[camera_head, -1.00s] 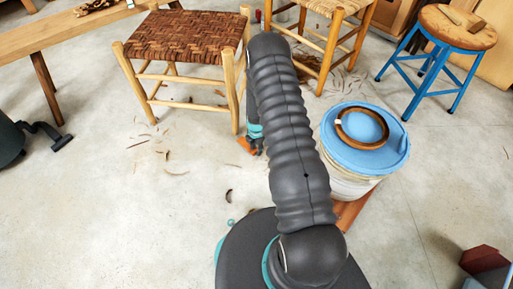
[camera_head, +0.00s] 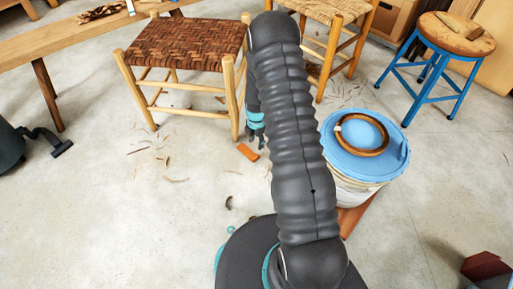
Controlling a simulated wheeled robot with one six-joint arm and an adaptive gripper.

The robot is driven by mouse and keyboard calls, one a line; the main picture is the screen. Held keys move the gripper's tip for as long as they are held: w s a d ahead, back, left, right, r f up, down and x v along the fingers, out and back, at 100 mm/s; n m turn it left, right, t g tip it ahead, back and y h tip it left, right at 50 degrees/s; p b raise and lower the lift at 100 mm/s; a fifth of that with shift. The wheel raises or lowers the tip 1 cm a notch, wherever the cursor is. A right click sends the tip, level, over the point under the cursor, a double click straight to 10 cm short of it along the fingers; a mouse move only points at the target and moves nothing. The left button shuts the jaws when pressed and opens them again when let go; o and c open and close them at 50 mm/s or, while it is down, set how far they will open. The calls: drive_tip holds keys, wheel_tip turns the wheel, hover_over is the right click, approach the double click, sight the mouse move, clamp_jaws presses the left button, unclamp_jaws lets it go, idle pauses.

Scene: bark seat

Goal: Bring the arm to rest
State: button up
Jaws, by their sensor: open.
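My arm reaches away from my base, its dark ribbed sleeve filling the middle of the view. My gripper (camera_head: 256,142) shows only in part, beyond the left side of the sleeve, pointing down beside the front right leg of the woven stool. Its jaws are open, and I see nothing held in them. A small orange-brown piece (camera_head: 248,152) lies on the floor just below and left of the gripper. The rest of the wrist is hidden behind my arm.
A stool with a brown woven seat (camera_head: 185,45) stands close left of the arm. A bucket with a blue lid (camera_head: 378,170), a brown ring (camera_head: 378,150) on it, stands right. A blue-legged stool (camera_head: 455,38) is at upper right. Bark scraps litter the floor; the left foreground is clear.

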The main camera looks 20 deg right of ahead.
wheel_tip(320, 180, up, 2)
idle(0.4)
